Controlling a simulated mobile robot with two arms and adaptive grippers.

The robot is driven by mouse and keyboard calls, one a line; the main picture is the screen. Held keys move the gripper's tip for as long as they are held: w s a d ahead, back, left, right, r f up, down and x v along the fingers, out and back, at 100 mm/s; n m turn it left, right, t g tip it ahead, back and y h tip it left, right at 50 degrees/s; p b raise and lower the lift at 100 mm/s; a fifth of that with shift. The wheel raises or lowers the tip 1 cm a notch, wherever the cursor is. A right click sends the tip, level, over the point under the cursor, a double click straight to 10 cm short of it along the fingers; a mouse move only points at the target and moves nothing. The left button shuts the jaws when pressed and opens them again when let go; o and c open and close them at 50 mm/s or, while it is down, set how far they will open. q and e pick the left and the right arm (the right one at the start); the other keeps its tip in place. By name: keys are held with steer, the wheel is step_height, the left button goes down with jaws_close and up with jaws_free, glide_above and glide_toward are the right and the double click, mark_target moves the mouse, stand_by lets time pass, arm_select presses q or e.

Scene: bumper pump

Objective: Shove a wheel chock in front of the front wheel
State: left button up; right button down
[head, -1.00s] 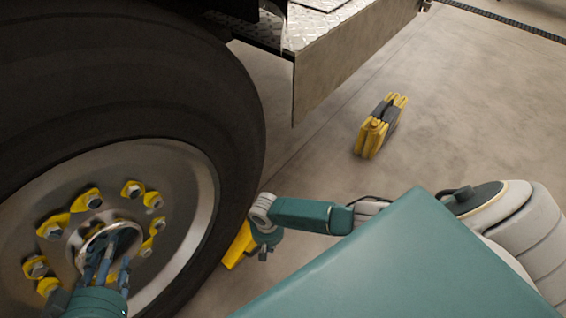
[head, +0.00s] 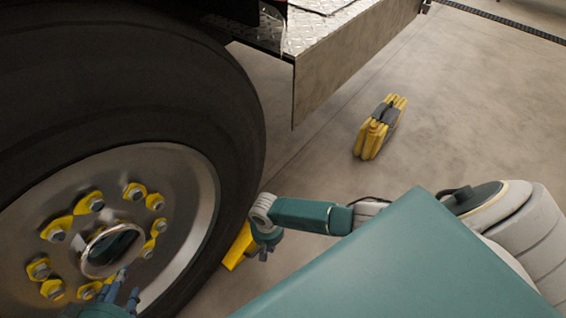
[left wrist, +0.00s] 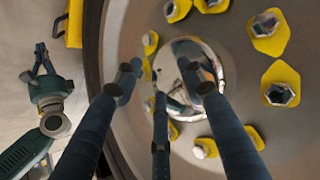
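The big black wheel (head: 225,120) with a silver hub and yellow nut markers fills the left of the head view. A yellow wheel chock (head: 238,246) lies on the floor at the tyre's right lower edge, partly hidden by my right gripper (head: 266,248). The chock also shows in the left wrist view (left wrist: 74,24). I cannot tell whether it touches the tyre. My right gripper is at the chock; its finger state is unclear. My left gripper (head: 128,290) is in front of the hub, its fingers spread and empty in the left wrist view (left wrist: 160,85).
A yellow and dark folded block (head: 380,127), perhaps a chock set, stands on the floor right of the vehicle. The vehicle's metal step and side panel (head: 345,55) hang above the floor.

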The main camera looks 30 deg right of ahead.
arm_select(q)
steer(key=shift+s+a+f+g, duration=0.25)
steer(key=shift+s+f+g, duration=0.15)
steer(key=shift+s, duration=0.25)
steer(key=shift+s+a+f+g, duration=0.3)
steer(key=shift+s+f, duration=0.2)
steer(key=shift+s, duration=0.15)
steer(key=shift+d, duration=0.1)
